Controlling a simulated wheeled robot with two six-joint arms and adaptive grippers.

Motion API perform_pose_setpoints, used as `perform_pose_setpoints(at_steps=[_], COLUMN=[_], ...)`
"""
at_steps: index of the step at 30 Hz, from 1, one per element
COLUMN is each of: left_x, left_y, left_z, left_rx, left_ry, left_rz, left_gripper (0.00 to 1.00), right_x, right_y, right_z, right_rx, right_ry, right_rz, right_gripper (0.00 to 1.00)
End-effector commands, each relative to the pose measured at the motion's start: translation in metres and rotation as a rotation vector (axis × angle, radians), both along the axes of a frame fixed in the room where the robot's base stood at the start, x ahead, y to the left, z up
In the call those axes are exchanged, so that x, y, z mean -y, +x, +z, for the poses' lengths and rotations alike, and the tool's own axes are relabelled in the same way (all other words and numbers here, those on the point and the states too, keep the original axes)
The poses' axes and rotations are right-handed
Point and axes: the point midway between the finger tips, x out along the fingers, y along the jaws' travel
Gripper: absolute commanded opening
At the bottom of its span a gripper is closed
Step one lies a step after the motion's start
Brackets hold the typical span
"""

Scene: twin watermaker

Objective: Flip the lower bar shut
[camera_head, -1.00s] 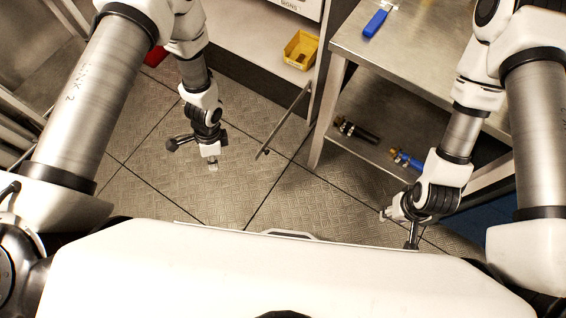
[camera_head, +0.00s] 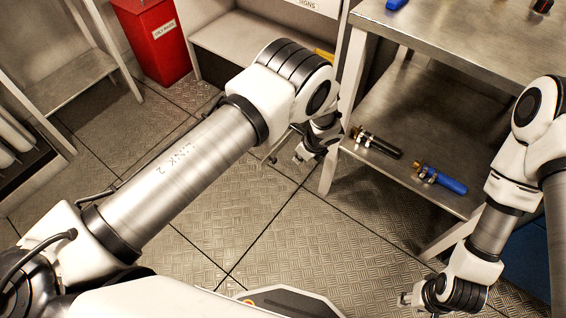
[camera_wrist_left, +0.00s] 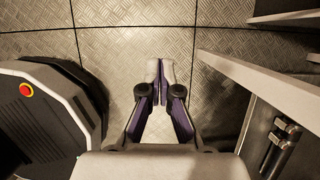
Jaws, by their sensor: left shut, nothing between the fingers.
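A steel table (camera_head: 440,40) stands at the right. Its lower shelf (camera_head: 410,115) holds a black-handled tool (camera_head: 378,145) and a blue-handled tool (camera_head: 440,180). A red bin (camera_head: 155,40) stands at the back left. The floor in the middle is clear.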

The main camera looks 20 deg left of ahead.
Motion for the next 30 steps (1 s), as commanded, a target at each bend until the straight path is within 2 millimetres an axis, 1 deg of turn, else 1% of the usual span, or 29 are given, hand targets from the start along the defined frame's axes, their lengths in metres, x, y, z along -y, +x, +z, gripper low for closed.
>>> perform_pose_setpoints(at_steps=[5, 10, 19, 20, 22, 26, 27, 30], left_x=[-0.003, -0.008, -0.017, -0.020, -0.025, -0.034, -0.043, -0.058], left_y=[0.001, 0.004, 0.007, 0.007, 0.009, 0.013, 0.018, 0.023], left_z=[-0.016, -0.035, -0.061, -0.066, -0.080, -0.103, -0.098, -0.098], left_rx=[0.001, 0.002, 0.002, -0.002, -0.002, -0.002, 0.002, 0.001], left_ry=[0.001, 0.000, 0.000, -0.001, -0.001, -0.002, -0.002, -0.002], left_rz=[0.001, 0.002, 0.002, 0.003, 0.002, 0.004, 0.006, 0.005], left_gripper=[0.00, 0.00, 0.00, 0.00, 0.00, 0.00, 0.00, 0.00], right_x=[0.000, 0.000, 0.000, 0.000, 0.000, 0.000, 0.000, 0.000], right_y=[0.000, 0.000, 0.000, 0.000, 0.000, 0.000, 0.000, 0.000], right_z=[-0.025, -0.065, -0.131, -0.131, -0.139, -0.146, -0.146, -0.150], right_rx=[0.000, -0.001, -0.001, -0.001, -0.001, 0.000, 0.000, 0.000], right_ry=[0.000, 0.000, 0.000, 0.000, 0.000, 0.000, 0.000, 0.000], right_rz=[0.000, 0.000, 0.000, 0.000, 0.000, 0.000, 0.000, 0.000], right_gripper=[0.40, 0.40, 0.40, 0.40, 0.40, 0.40, 0.40, 0.40])
